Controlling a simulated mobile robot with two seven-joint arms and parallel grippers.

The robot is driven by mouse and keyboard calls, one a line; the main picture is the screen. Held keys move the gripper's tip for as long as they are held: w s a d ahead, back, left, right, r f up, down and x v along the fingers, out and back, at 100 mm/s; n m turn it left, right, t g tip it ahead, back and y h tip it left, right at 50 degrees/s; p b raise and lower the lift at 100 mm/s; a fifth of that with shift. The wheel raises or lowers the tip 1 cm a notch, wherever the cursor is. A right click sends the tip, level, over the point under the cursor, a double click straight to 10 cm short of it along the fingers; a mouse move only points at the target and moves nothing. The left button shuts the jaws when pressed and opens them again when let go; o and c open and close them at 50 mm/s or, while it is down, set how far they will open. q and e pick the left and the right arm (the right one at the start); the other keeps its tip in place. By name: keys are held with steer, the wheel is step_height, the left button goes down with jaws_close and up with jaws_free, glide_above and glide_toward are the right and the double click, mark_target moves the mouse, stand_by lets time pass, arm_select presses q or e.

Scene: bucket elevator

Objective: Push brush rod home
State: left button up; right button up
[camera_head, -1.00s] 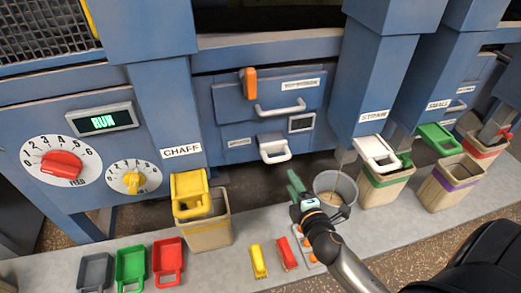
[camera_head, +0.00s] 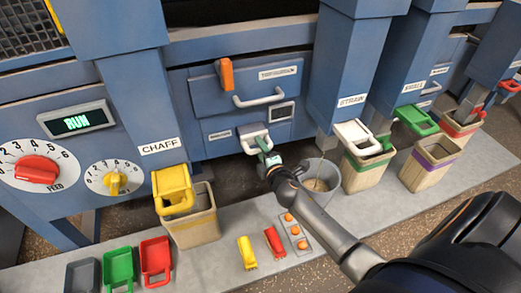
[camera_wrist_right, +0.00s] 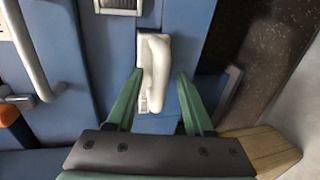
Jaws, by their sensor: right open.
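The brush rod's white loop handle (camera_head: 250,133) sticks out from the lower panel of the blue machine, below the drawer. In the right wrist view the handle (camera_wrist_right: 154,58) stands between the two green fingers. My right gripper (camera_head: 264,146) is in front of the handle in the head view. In the right wrist view the gripper (camera_wrist_right: 160,82) is open, one finger on each side of the handle. The left finger looks very close to it; I cannot tell whether they touch. The rod behind the handle is hidden. My left gripper is not in view.
A drawer with a bar handle (camera_head: 259,97) and an orange lever (camera_head: 226,74) sits above. A grey round bucket (camera_head: 320,178) stands right of the gripper. The chaff bin (camera_head: 193,228) stands left. Red and yellow scoops and an orange-button box (camera_head: 295,235) lie in front.

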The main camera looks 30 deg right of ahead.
steer(key=shift+w, duration=0.1)
jaws_close()
stand_by(0.4)
stand_by(1.0)
